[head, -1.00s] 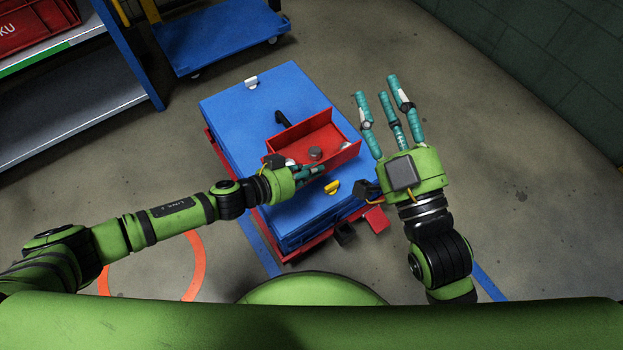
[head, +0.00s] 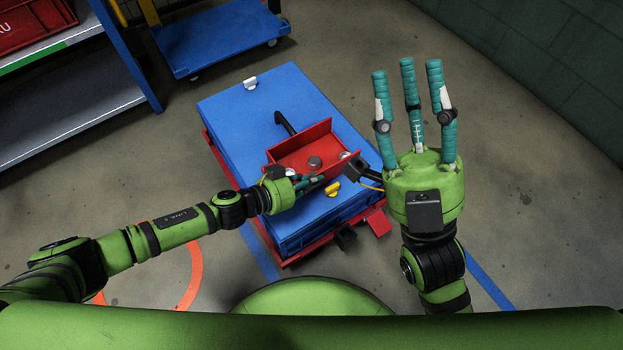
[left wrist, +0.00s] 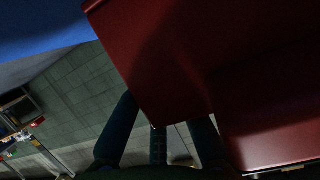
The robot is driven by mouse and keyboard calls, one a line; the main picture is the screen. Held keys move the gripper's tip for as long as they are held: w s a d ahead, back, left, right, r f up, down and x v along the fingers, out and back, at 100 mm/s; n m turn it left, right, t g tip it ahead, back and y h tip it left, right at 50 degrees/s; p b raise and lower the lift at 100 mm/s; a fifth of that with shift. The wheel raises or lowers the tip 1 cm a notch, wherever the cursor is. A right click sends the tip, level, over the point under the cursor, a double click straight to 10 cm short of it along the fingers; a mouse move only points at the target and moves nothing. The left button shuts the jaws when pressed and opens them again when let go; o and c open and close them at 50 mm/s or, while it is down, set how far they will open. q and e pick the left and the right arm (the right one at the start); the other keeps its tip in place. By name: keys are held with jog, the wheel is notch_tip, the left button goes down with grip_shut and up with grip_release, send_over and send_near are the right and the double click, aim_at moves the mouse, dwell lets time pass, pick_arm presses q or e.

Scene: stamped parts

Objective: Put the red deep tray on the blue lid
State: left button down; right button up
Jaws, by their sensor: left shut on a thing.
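My left gripper (head: 311,184) is shut on the tray's near wall. In the left wrist view the dark red tray (left wrist: 165,60) fills the upper right, with my left fingers (left wrist: 162,140) against its lower edge and a blue surface at upper left. My right gripper (head: 411,95) is open and empty, to the right of the lid.
The lid carries a black handle (head: 284,121), a white clip (head: 250,83) and a yellow clip (head: 333,189). A red base (head: 222,160) shows under the blue box. A blue cart (head: 220,42) and a shelf (head: 70,105) stand behind. Floor at right is clear.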

pick_arm(q)
jog(key=shift+f, duration=0.1)
jog(key=shift+f, duration=0.15)
jog(key=c, duration=1.4)
grip_release()
jog(key=shift+o, duration=0.2)
